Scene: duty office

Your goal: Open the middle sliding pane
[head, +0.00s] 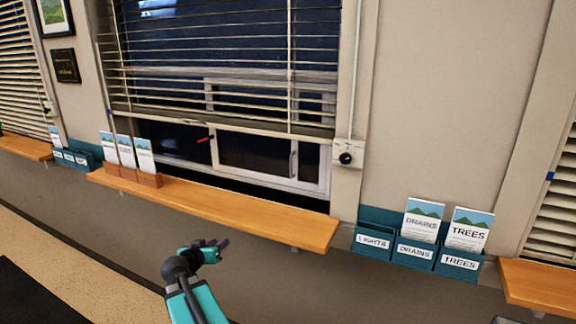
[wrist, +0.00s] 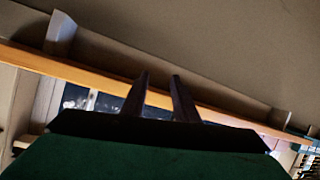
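The middle window holds a white-framed sliding pane (head: 267,178) behind a partly lowered blind (head: 215,60). A small red piece (head: 205,139) shows near the pane's left part. The blind's bottom rail hangs across the pane's upper part. My gripper (head: 218,245) is below and in front of the wooden sill (head: 240,205), apart from the pane. In the wrist view my gripper's two fingers (wrist: 160,76) stand apart with nothing between them, and the sill's edge (wrist: 85,78) crosses behind them.
Brochures in a wooden holder (head: 135,176) stand on the sill's left end. A control box with a black knob (head: 346,157) is right of the window. Teal brochure racks (head: 414,253) hang on the wall at right. Another sill (head: 540,287) juts out at far right.

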